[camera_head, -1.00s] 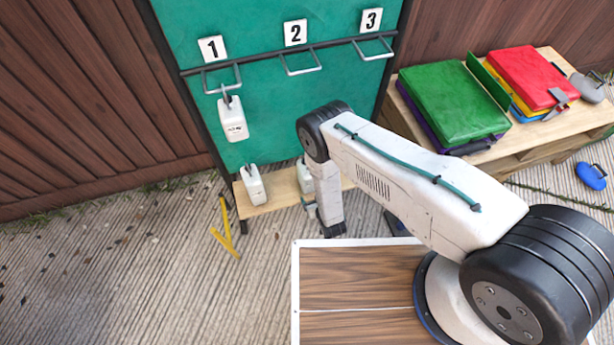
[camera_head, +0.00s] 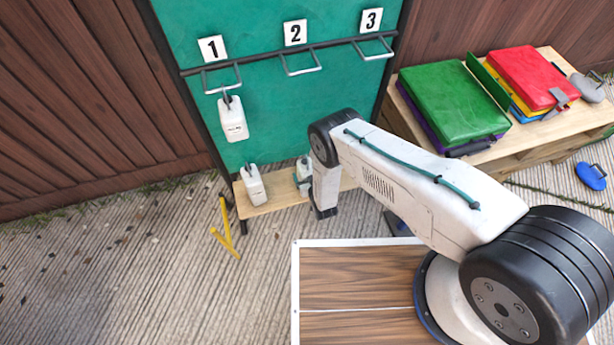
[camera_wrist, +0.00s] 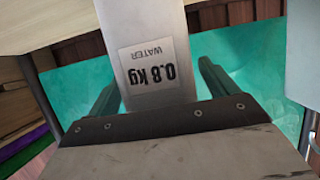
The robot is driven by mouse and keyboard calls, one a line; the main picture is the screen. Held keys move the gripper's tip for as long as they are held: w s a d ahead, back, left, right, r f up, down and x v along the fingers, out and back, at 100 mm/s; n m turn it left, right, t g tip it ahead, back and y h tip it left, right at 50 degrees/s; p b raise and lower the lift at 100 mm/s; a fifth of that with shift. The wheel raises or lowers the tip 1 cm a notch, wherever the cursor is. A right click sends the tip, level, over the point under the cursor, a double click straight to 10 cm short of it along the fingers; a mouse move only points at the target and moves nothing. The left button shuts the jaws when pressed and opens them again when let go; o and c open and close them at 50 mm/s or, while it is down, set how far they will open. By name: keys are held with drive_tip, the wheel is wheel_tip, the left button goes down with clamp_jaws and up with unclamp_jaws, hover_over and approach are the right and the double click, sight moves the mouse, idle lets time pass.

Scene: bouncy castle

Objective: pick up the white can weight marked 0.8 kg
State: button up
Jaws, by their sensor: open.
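The white can weight (camera_wrist: 147,40) fills the upper middle of the wrist view. Its label reads "0.8 kg WATER" upside down. My gripper (camera_wrist: 158,76) is open, with one dark green finger on each side of the can and gaps visible beside it. In the head view this can (camera_head: 303,167) appears to be the one on the low wooden shelf (camera_head: 283,193), partly hidden by my arm. My gripper is mostly hidden there.
Another white can (camera_head: 254,187) stands on the shelf's left end. One more (camera_head: 233,122) hangs from hook 1 on the green board (camera_head: 270,95). Hooks 2 and 3 are empty. A pallet (camera_head: 547,145) with coloured cases stands at the right.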

drive_tip(key=shift+r, duration=0.1)
drive_tip(key=c, duration=1.7)
